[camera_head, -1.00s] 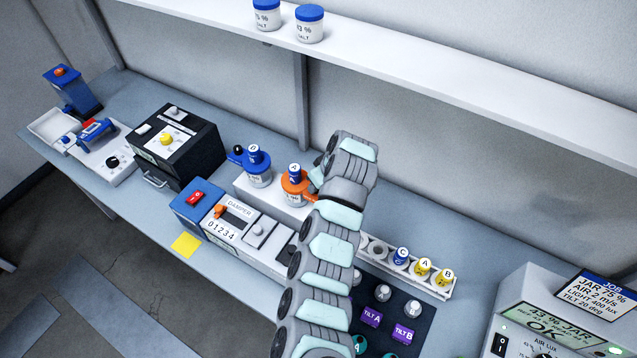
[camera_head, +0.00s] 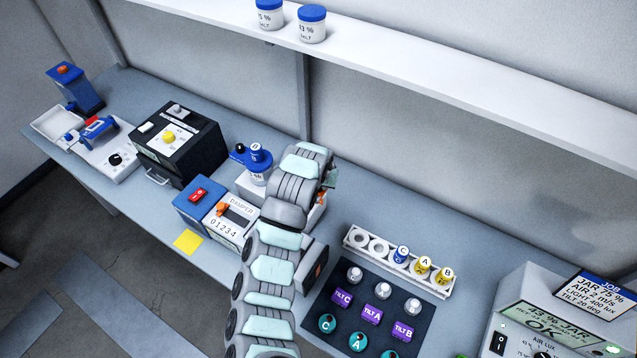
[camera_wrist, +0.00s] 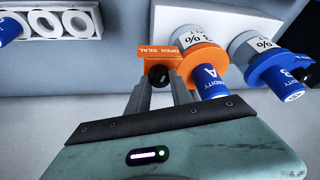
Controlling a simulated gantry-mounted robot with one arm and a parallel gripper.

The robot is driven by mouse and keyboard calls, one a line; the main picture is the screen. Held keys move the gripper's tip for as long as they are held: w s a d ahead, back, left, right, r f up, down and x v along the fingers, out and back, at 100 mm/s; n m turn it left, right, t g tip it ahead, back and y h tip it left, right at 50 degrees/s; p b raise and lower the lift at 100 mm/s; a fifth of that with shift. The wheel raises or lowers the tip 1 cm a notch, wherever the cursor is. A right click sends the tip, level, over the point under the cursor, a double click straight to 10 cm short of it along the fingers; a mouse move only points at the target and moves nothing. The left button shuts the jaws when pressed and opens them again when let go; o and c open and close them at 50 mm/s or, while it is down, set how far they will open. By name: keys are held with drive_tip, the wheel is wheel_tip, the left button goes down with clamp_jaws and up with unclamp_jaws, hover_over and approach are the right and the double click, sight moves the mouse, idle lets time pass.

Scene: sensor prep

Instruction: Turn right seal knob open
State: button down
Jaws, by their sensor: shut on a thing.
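The orange seal collar (camera_wrist: 204,68) sits on a white jar (camera_wrist: 189,38), with a blue cylinder marked A (camera_wrist: 210,84) in it. Its tab (camera_wrist: 163,53) reads "OPEN SEAL". The black seal knob (camera_wrist: 159,74) is below the tab in the wrist view. My gripper (camera_wrist: 162,84) is shut on this knob, one finger on each side. In the head view my wrist hides the knob, the fingertips and nearly all of the orange collar. The knob's turn angle is hard to tell.
A blue-collared jar (camera_head: 257,162) with its own black knob (camera_head: 240,148) stands close to the left. A damper box (camera_head: 232,222) is in front. A white rack (camera_head: 397,262) holding vials and a dark mat (camera_head: 335,300) lie to the right.

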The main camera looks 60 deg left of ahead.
drive_tip(key=m+b, duration=0.1)
drive_tip(key=m, duration=0.1)
drive_tip(key=m+t+h+b, duration=0.1)
drive_tip(key=m, duration=0.1)
drive_tip(key=shift+s+a+f, duration=0.15)
drive_tip(key=shift+f, duration=0.05)
drive_tip(key=shift+r+m+h+b, duration=0.1)
drive_tip(key=shift+m+h+b, duration=0.2)
drive_tip(key=shift+m+b, duration=0.45)
drive_tip(key=shift+m, duration=0.25)
drive_tip(key=c, duration=1.1)
unclamp_jaws()
drive_tip(key=shift+c, duration=0.2)
drive_tip(key=v, duration=1.1)
